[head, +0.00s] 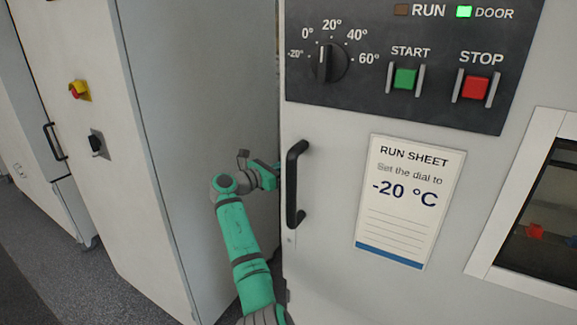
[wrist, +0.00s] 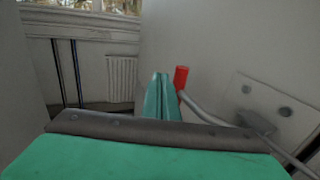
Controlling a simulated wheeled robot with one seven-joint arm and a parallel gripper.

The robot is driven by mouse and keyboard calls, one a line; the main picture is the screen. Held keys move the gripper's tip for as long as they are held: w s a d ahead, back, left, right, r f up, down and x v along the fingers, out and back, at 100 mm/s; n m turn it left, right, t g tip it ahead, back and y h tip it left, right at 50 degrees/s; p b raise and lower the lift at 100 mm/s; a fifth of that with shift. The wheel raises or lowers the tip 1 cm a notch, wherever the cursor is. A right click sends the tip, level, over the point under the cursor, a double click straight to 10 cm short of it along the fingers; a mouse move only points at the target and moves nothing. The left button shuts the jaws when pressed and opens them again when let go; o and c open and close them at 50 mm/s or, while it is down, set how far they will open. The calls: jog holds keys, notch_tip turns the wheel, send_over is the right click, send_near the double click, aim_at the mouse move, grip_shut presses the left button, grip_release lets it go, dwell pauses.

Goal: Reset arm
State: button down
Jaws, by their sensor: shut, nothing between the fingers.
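My green arm reaches up in the head view, and my gripper (head: 277,177) is beside the left edge of the cycler's front, close to the black door handle (head: 296,185). Its fingertips are partly hidden by the cycler's edge there. In the wrist view my gripper (wrist: 162,90) is shut and empty, its two green fingers together. A red-tipped grey lever (wrist: 181,78) is just right of the fingers; I cannot tell whether they touch.
The cycler's panel has a dial (head: 324,62) near 0°–20°, a green START button (head: 405,78), a red STOP button (head: 476,88) and a lit DOOR lamp (head: 464,12). A run sheet (head: 408,200) reads -20 °C. A grey cabinet (head: 205,120) stands left of my arm.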

jog(key=v, duration=0.7)
jog(key=s+a+f+y, duration=0.1)
jog(key=s+f+y, duration=0.1)
jog(key=f, duration=0.8)
jog(key=s+a+f+m+t+y, duration=0.1)
jog(key=s+a+f+y, duration=0.15)
jog(key=f, duration=0.65)
jog(key=s+a+f+y, duration=0.1)
jog(key=s+f+y, duration=0.15)
jog(key=f, duration=0.75)
jog(key=s+f+m+y, duration=0.6)
jog(key=s+f, duration=1.3)
jog(key=s, duration=0.1)
jog(key=s+d+m+y, duration=0.25)
jog(key=s+m, duration=0.65)
jog(key=s, duration=1.4)
jog(key=s+d+r+m+t+h, duration=0.1)
jog(key=s+d+r+m, duration=0.2)
jog(key=s+r+m, duration=0.2)
jog(key=s+d+r+m+t, duration=0.1)
jog(key=s+d+r+m, duration=0.3)
jog(key=s+r, duration=0.8)
jog(key=shift+s+d+m+t+h, duration=0.3)
jog(key=shift+s+m+t+h, duration=0.15)
jog(key=shift+s, duration=0.5)
jog(key=shift+r, duration=0.1)
